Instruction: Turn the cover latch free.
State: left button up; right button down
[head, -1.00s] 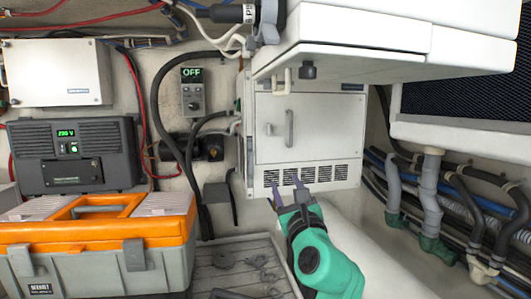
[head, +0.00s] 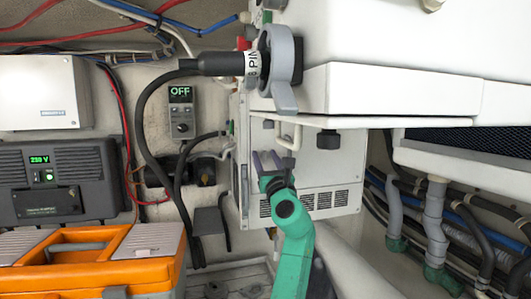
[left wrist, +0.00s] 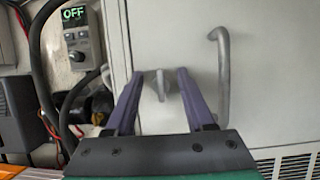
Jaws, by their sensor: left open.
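The cover (head: 325,170) is the pale front panel of a white cabinet under an overhanging white housing; it also fills much of the left wrist view (left wrist: 275,80). The small grey cover latch (left wrist: 161,86) stands roughly upright in the left wrist view. My left gripper (head: 267,158) is open in front of the cover. In the left wrist view its two purple fingers (left wrist: 157,76) lie on either side of the latch, with gaps visible; I cannot tell the depth between them. In the head view the gripper hides the latch. My right gripper is not in view.
A fixed grey handle (left wrist: 223,75) is right of the latch. The white housing (head: 400,90) overhangs the cover, with a white bracket (head: 290,136) and a black knob (head: 328,142) below it. A control box reading OFF (head: 181,112) and black cables are to the left.

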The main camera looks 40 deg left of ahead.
pick_arm(q)
jog(key=shift+s+d+r, duration=0.2)
jog(key=shift+d, duration=0.15)
jog(key=c, duration=0.3)
jog(key=shift+a+f, duration=0.1)
jog(key=shift+a, duration=0.05)
grip_shut()
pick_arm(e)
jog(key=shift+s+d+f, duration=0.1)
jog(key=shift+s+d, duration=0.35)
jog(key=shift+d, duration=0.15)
